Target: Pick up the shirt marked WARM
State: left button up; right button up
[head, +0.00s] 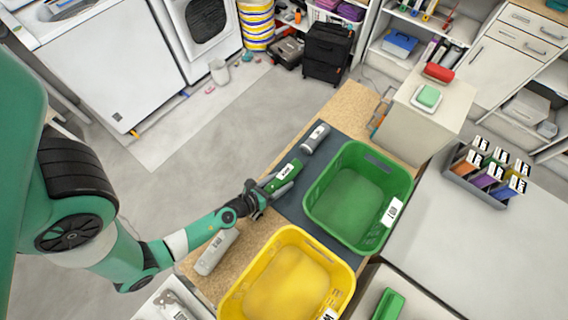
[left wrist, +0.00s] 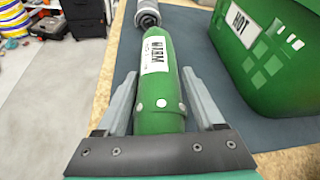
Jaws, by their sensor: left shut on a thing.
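The rolled green shirt (head: 284,176) lies on the dark mat, and its white label reads WARM in the left wrist view (left wrist: 157,68). My left gripper (head: 265,192) is shut on the near part of the green roll, with one grey finger on each side of it in the left wrist view (left wrist: 158,88). I cannot tell whether the roll still touches the mat. A grey roll (head: 315,138) with a label lies just beyond it, and it also shows in the left wrist view (left wrist: 147,13). My right gripper is not in view.
A green basket (head: 342,229) labelled HOT stands right of the roll. A yellow basket (head: 235,293) stands nearer. Open floor (head: 200,130) lies to the left.

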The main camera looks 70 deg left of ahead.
aim_at(280, 180)
pick_arm(q)
notch_tip(280, 180, up, 10)
jog(key=p, duration=1)
jog(key=shift+r, duration=0.1)
